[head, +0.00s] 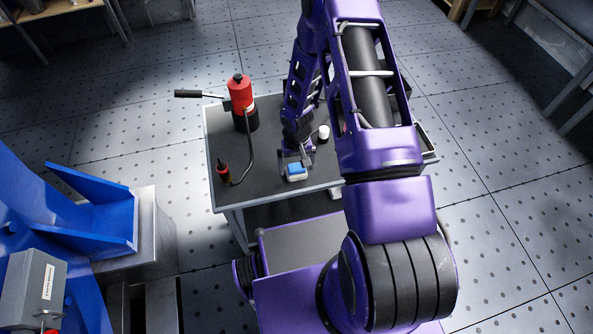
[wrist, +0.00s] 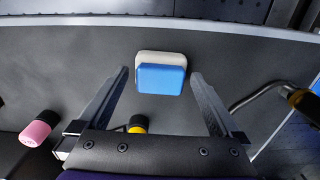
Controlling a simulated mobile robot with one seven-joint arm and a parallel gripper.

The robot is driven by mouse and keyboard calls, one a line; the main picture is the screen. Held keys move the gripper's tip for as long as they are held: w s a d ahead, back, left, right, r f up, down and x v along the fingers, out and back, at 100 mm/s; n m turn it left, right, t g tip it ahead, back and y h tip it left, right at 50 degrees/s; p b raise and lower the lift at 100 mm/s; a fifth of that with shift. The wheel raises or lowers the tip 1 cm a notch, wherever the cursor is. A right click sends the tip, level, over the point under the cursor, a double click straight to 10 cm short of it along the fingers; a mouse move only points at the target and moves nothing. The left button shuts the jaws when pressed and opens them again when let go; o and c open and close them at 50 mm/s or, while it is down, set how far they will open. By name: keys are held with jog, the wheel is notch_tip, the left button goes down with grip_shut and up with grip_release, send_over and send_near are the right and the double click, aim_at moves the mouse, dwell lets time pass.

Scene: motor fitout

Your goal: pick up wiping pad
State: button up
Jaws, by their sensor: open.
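The wiping pad (head: 296,171) is a small block with a blue top and a whitish base. It lies on the dark top of a small table (head: 270,192) near its front edge. In the wrist view the pad (wrist: 161,75) sits just beyond and between the two fingertips. My gripper (wrist: 160,80) is open, with one finger on each side of the pad's line and nothing held. In the head view my gripper (head: 292,158) is right behind the pad, partly hidden by my arm. I cannot tell the height of the fingertips above the table.
A red and black bottle-like tool (head: 241,104) with a handle and hose stands on the table's left. A red-tipped nozzle (head: 223,172) is near the left front. A white cylinder (head: 323,132) stands behind the gripper. A blue machine (head: 60,230) is at far left.

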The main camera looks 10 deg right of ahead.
aim_at(297, 166)
jog(key=shift+f, duration=0.75)
jog(key=c, duration=1.2)
jog(key=shift+o, duration=0.2)
jog(key=shift+r, duration=0.1)
notch_tip(297, 166, up, 10)
jog(key=shift+f+p, duration=0.1)
jog(key=shift+p, duration=0.25)
